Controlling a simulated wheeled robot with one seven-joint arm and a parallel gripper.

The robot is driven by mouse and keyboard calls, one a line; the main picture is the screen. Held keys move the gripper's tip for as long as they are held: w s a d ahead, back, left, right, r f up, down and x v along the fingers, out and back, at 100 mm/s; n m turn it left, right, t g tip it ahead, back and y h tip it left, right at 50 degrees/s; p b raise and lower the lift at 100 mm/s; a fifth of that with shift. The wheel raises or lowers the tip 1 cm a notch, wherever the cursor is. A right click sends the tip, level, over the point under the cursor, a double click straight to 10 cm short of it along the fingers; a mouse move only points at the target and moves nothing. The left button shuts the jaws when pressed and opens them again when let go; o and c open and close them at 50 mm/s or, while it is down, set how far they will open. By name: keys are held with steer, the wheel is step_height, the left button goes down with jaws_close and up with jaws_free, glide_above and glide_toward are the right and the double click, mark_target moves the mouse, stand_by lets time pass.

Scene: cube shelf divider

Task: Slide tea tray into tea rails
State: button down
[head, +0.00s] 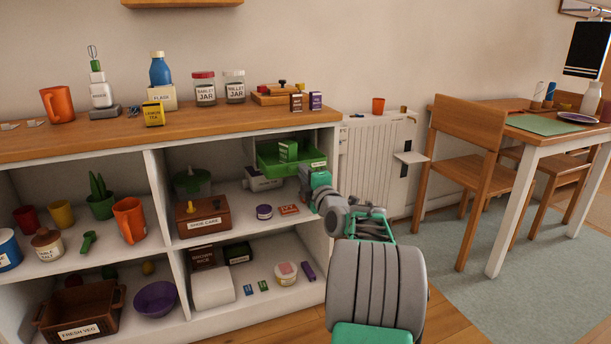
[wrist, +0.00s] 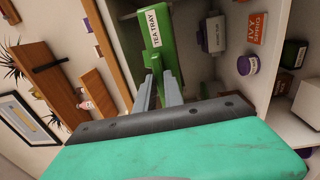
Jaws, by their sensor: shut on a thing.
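The green tea tray (head: 312,161) is in the upper right compartment of the shelf, just under the wooden top, at the open front. A green box (head: 288,150) stands in it. My gripper (head: 306,174) reaches in from the right and is shut on the tray. In the wrist view the tray's labelled face (wrist: 167,42) reads TEA TRAY, and my gripper's fingers (wrist: 159,84) close on its near end. I cannot make out the tea rails; the tray and the shelf top may hide them.
Below the tray, a wooden shoe care box (head: 203,222), a purple tin (head: 264,212) and a small red box (head: 289,210) stand on the middle shelf. A green pot (head: 193,181) is behind. The white right side panel (head: 327,146) is close to my arm.

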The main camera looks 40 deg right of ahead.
glide_toward(290, 158)
steer(key=shift+w+d+r, duration=0.15)
steer(key=shift+w, duration=0.3)
steer(key=shift+w+d+r, duration=0.15)
steer(key=shift+w, duration=0.35)
stand_by(0.3)
steer(key=shift+w+d+f, duration=0.1)
steer(key=shift+w, duration=0.15)
stand_by(1.2)
steer(key=shift+x, duration=2.75)
steer(key=c, duration=1.4)
jaws_free()
steer(key=shift+f, duration=0.2)
steer(key=shift+o, duration=0.2)
steer(key=shift+s, duration=0.1)
steer(key=v, duration=0.5)
steer(key=shift+s+r, duration=0.15)
steer(key=shift+s, duration=0.25)
